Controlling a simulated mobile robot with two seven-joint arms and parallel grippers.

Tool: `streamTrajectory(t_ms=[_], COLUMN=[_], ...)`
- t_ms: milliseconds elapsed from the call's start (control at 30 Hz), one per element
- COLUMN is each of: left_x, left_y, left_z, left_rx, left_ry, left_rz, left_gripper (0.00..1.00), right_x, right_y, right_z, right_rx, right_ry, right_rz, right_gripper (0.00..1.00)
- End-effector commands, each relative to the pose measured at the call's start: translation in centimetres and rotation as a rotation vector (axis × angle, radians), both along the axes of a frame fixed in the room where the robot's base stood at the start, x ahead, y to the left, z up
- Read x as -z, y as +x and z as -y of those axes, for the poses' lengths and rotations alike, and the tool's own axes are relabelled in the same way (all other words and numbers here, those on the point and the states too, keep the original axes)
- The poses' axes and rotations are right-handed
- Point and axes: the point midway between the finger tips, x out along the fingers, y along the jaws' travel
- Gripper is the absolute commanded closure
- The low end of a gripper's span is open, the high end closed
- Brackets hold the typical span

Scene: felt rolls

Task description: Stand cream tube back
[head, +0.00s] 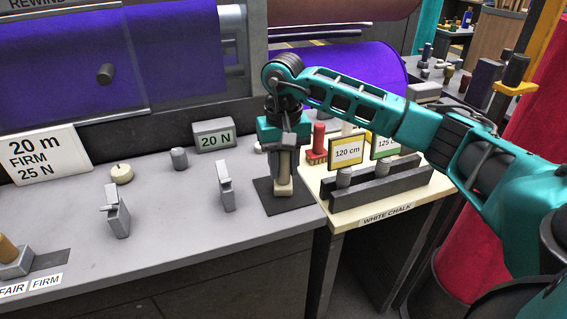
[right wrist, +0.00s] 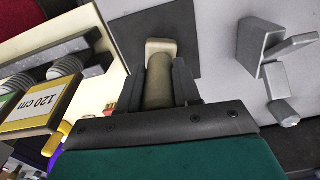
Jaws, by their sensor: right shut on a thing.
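The cream tube (head: 284,187) is between the fingers of my right gripper (head: 285,160), which points down at the right end of the grey bench. The tube looks upright, its lower end at a dark square mat (head: 293,206). I cannot tell whether it touches the mat. In the right wrist view the cream tube (right wrist: 160,78) runs out from between the fingers of my right gripper (right wrist: 163,90), its blocky end over the dark mat (right wrist: 168,20). The fingers hide its upper part. My left gripper is not in view.
Grey clip-like stands (head: 117,215) (head: 226,188) are left of the mat, with a 20 N block (head: 213,135) behind. On the right, a cream side table holds a dark rack (head: 376,187), a 120 cm sign (head: 346,151) and a red piece (head: 318,143). The bench's front left-middle is clear.

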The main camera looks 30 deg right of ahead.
Motion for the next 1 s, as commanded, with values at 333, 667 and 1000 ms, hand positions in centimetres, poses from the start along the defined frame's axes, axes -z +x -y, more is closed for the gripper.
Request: streamTrajectory(t_ms=[333,667,1000], left_x=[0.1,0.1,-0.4], left_y=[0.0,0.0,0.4], left_z=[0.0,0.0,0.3], left_rx=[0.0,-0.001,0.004], left_ry=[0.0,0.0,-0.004], left_rz=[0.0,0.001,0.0], left_gripper=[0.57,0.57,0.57], right_x=[0.1,0.2,-1.5], right_y=[0.0,0.0,0.1], right_z=[0.0,0.0,0.0], right_rx=[0.0,0.0,0.0], right_ry=[0.0,0.0,0.0], right_rz=[0.001,0.0,0.003], right_gripper=[0.44,0.38,0.38])
